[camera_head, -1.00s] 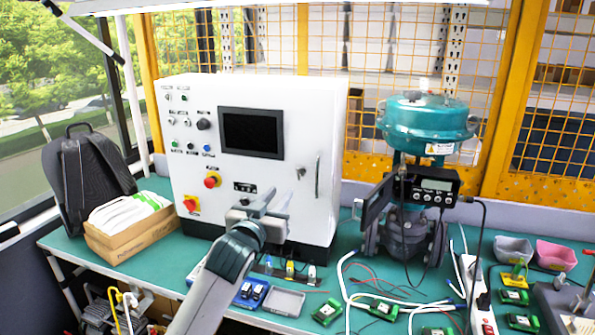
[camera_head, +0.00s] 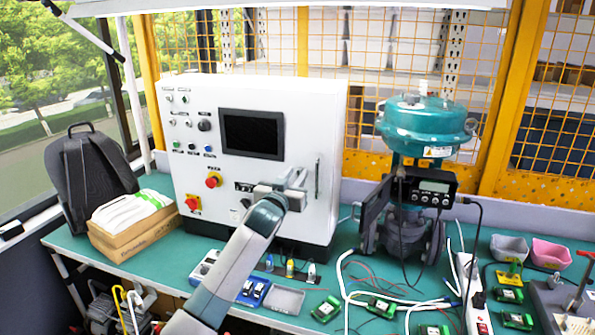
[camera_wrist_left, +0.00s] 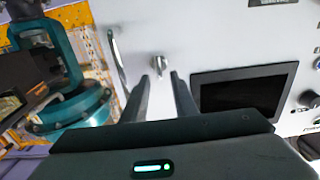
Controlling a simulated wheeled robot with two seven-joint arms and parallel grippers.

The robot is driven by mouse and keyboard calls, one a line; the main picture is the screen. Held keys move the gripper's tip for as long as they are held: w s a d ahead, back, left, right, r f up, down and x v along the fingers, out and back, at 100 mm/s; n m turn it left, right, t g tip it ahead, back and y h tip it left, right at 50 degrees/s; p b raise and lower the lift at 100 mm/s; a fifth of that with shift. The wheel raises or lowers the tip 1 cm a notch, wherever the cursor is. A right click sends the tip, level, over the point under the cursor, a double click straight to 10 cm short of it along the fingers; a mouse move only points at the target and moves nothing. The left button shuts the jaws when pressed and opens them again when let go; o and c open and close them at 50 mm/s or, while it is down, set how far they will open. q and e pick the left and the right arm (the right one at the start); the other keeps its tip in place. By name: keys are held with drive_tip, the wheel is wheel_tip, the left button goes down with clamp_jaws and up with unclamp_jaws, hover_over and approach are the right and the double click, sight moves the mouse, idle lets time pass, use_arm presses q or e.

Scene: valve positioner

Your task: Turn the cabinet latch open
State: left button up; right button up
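The white control cabinet (camera_head: 255,110) stands on the green table, with a dark screen (camera_head: 251,133) on its front. A thin vertical handle (camera_head: 317,179) is near the front's right edge and also shows in the left wrist view (camera_wrist_left: 117,57). The small metal latch (camera_wrist_left: 159,66) sits between the handle and the screen in the left wrist view; in the head view my gripper hides it. My left gripper (camera_head: 298,180) is in front of the cabinet. In the left wrist view its fingers (camera_wrist_left: 160,77) are apart and empty, tips just short of the latch, which appears between them. My right gripper is not in view.
A teal valve actuator (camera_head: 427,122) with a black positioner stands right of the cabinet. Cables and several green circuit modules lie on the table front. A backpack (camera_head: 88,175) and cardboard box (camera_head: 135,235) are at the left. Red buttons (camera_head: 213,180) are on the cabinet front.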

use_arm(q)
drive_tip(key=shift+x, duration=1)
clamp_jaws()
